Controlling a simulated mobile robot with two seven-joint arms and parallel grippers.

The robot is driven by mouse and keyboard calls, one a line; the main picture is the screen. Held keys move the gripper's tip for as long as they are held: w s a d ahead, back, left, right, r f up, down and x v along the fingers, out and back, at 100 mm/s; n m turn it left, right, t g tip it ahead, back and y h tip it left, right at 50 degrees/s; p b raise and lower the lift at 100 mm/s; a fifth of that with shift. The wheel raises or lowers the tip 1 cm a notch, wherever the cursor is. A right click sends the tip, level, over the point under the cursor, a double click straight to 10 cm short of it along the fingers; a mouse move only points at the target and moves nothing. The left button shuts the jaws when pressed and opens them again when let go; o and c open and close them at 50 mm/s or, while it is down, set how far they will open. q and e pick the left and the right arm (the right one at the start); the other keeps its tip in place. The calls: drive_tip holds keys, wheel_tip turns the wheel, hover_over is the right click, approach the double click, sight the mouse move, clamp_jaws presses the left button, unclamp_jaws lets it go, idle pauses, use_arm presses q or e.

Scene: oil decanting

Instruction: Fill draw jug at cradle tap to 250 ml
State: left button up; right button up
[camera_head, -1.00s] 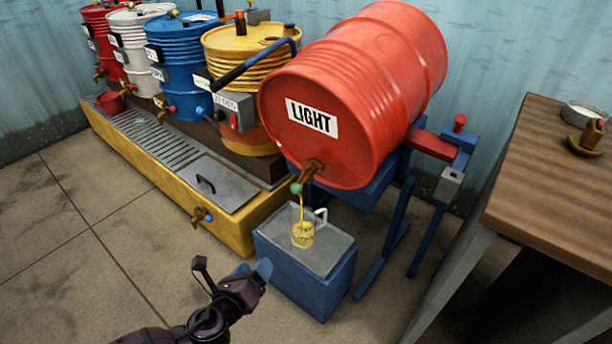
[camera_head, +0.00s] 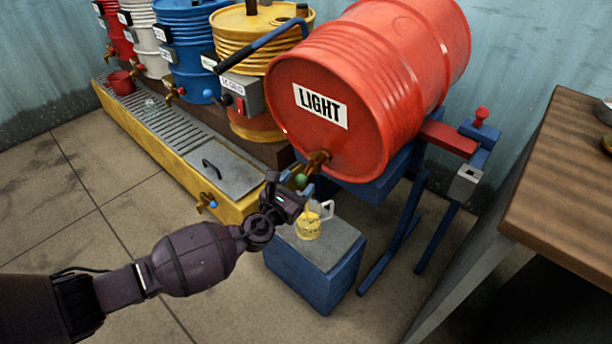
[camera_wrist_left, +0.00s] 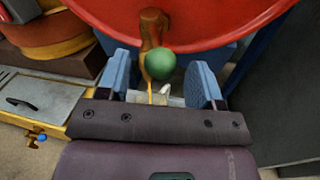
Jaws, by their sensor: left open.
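The red drum labelled LIGHT (camera_head: 370,90) lies on its side in a blue cradle. Its brown tap (camera_head: 318,160) has a green knob (camera_head: 301,180). The clear draw jug (camera_head: 308,229) stands under the tap on a grey-topped blue block (camera_head: 312,275), with yellow oil in its lower part. A thin yellow stream (camera_wrist_left: 150,94) runs below the tap. My left gripper (camera_head: 303,190) is open at the tap; in the left wrist view the green knob (camera_wrist_left: 160,67) shows between its blue fingers, without visible grip. The gripper partly hides the jug's upper part. I cannot read the jug's level.
Upright yellow (camera_head: 262,50), blue, white and red drums stand on the left behind a yellow grated trough (camera_head: 170,155). A red cup (camera_head: 122,83) sits on the grating. A wooden table (camera_head: 570,190) stands at the right. The floor at front left is clear.

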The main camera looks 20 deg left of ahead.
sight(305, 173)
use_arm(q)
drive_tip(key=shift+w+d+b, duration=0.15)
drive_tip(key=shift+w+b, duration=0.05)
drive_tip(key=shift+w, duration=0.8)
drive_tip(key=shift+w+d+b, duration=0.15)
drive_tip(key=shift+w, duration=0.85)
clamp_jaws()
